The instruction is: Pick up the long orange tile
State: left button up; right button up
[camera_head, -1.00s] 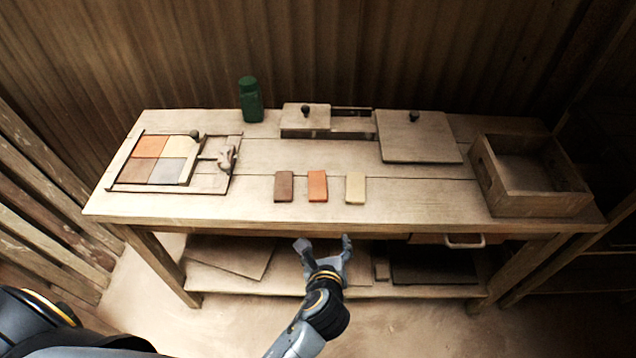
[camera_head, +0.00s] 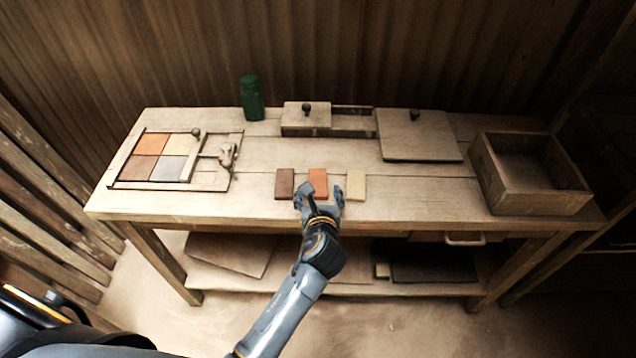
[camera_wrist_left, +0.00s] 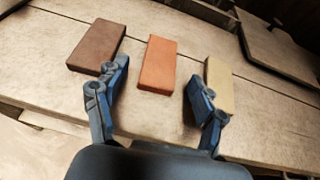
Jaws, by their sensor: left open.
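The long orange tile (camera_head: 318,179) lies flat on the table near its front edge, between a brown tile (camera_head: 285,184) and a cream tile (camera_head: 356,185). In the left wrist view the orange tile (camera_wrist_left: 158,64) is whole and lies ahead, between the two fingers. My left gripper (camera_head: 322,194) is open and empty at the table's front edge, just in front of the orange tile. In the left wrist view its fingers (camera_wrist_left: 158,88) partly cover the edges of the brown tile (camera_wrist_left: 97,46) and the cream tile (camera_wrist_left: 219,84). My right gripper is not in view.
A press frame (camera_head: 122,186) with several coloured tiles sits at the left. A green bottle (camera_head: 251,99), a lidded box (camera_head: 306,118) and a flat board with a knob (camera_head: 420,140) stand at the back. An open wooden box (camera_head: 540,203) is at the right.

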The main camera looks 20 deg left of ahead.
aim_at(318, 182)
pick_arm(q)
jog(key=x, duration=0.3)
jog(key=shift+w+f, duration=0.15)
jog(key=shift+w, duration=0.15)
jog(key=shift+c, duration=0.2)
jog(key=c, duration=1.3)
